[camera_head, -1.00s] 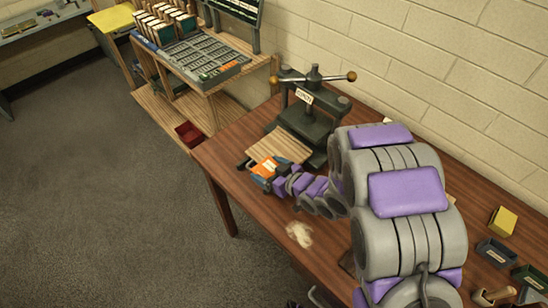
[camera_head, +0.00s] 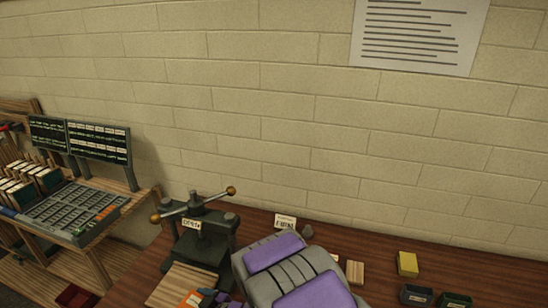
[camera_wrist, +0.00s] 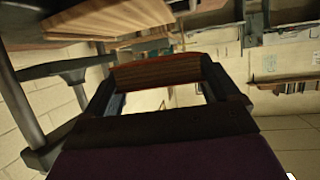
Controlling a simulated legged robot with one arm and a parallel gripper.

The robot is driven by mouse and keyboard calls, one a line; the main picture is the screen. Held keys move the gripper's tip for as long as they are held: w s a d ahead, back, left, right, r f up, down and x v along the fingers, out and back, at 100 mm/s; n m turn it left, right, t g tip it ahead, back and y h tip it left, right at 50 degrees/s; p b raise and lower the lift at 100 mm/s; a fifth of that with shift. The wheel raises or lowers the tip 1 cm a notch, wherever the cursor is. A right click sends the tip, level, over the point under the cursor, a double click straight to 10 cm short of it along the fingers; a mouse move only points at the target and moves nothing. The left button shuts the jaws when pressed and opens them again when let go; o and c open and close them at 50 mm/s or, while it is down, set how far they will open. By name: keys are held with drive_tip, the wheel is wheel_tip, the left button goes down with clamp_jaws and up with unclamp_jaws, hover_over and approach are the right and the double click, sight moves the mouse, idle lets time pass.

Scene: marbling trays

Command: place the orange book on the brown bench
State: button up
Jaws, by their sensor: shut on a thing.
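The orange book (camera_head: 192,299) shows as a small orange patch at the bottom edge of the head view, beside a pale wooden board. In the wrist view, the book (camera_wrist: 160,72) is a reddish-orange slab between the two dark fingers. My gripper (camera_wrist: 160,92) is shut on it. In the head view, my gripper (camera_head: 208,298) is partly cut off by the picture's lower edge and partly hidden by my arm. The brown bench (camera_head: 330,252) has a reddish-brown wooden top along the wall. The frames do not show whether the book touches anything below.
A dark press (camera_head: 205,240) with a crossbar stands on the bench near the gripper, with the pale board (camera_head: 180,285) at its front. A yellow block (camera_head: 407,264) and dark bins (camera_head: 416,295) sit at the right. A type rack (camera_head: 70,213) stands left.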

drive_tip(key=w+d+r+m+t+h, duration=0.3)
drive_tip(key=w+d, duration=0.4)
drive_tip(key=d, duration=0.2)
drive_tip(key=w+d+r+m+t+h, duration=0.2)
drive_tip(key=w+d+m+t, duration=0.15)
drive_tip(key=w+d, duration=0.5)
drive_tip(key=w+d+r+m+t+h, duration=0.1)
drive_tip(key=w+d+r+m+h, duration=0.2)
drive_tip(key=d, duration=0.7)
drive_tip(key=w+d+r+m+h, duration=0.1)
drive_tip(key=d+r+m+h, duration=0.2)
drive_tip(key=d, duration=0.6)
drive_tip(key=s+a+f+n+g+y, duration=0.25)
drive_tip(key=s+a+n, duration=0.2)
drive_tip(key=a, duration=0.65)
drive_tip(key=s+a+f+n+g+y, duration=0.1)
drive_tip(key=s+a+f+n+y, duration=0.3)
drive_tip(key=a, duration=0.6)
drive_tip(key=s+a+f+n+g+y, duration=0.25)
drive_tip(key=s+a, duration=0.35)
drive_tip(key=a, duration=0.5)
drive_tip(key=s+a+f+n+g+y, duration=0.2)
drive_tip(key=s+a+f+n+g, duration=0.1)
drive_tip(key=s+a, duration=0.5)
drive_tip(key=s, duration=0.3)
drive_tip(key=shift+g+y, duration=0.35)
drive_tip(key=shift+y, duration=0.05)
drive_tip(key=shift+n, duration=0.25)
